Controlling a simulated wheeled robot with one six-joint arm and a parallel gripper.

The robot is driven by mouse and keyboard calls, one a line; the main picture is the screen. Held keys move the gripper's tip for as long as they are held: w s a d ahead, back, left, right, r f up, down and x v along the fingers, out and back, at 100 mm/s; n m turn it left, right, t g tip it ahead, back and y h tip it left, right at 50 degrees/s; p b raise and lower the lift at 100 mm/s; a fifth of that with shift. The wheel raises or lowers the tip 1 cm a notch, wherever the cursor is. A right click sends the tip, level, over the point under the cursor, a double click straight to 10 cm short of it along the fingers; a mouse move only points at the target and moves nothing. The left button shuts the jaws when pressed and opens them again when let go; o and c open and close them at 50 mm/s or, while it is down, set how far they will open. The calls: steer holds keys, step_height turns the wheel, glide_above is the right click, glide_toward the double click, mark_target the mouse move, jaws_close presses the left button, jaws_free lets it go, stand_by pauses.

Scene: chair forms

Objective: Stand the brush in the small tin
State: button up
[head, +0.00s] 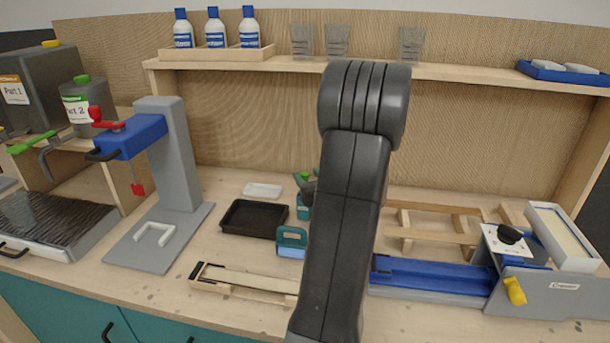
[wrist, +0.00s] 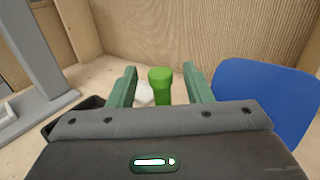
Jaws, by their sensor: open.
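A bright green upright handle, which looks like the brush (wrist: 160,86), stands between the two dark green fingers of my gripper (wrist: 160,88) in the wrist view. The fingers are apart, with visible space on each side of the handle. Only its upper part shows above the gripper body. In the head view a small green top (head: 305,176) shows just left of my arm, which hides most of that area. I cannot make out the small tin for certain; my arm may hide it.
A black tray (head: 254,218) and a white dish (head: 262,190) lie left of my arm. A teal piece with a handle opening (head: 291,240) stands near the tray. A blue panel (wrist: 265,95) is close on the right in the wrist view. A grey stand (head: 172,150) rises further left.

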mark_target(305, 173)
steer(key=b+v, duration=0.1)
steer(key=v, duration=1)
steer(key=shift+b, duration=0.35)
steer(key=shift+r, duration=0.1)
steer(key=p+x, duration=0.1)
steer(key=x, duration=0.3)
steer(key=p+x, duration=0.1)
steer(key=x, duration=0.4)
steer(key=p+x, duration=0.1)
steer(key=x, duration=0.4)
steer(key=shift+r+p, duration=0.4)
steer(key=shift+s+d+r+p, duration=0.1)
steer(key=shift+r+p, duration=0.45)
steer(key=shift+r, duration=0.05)
steer(key=shift+f, duration=0.2)
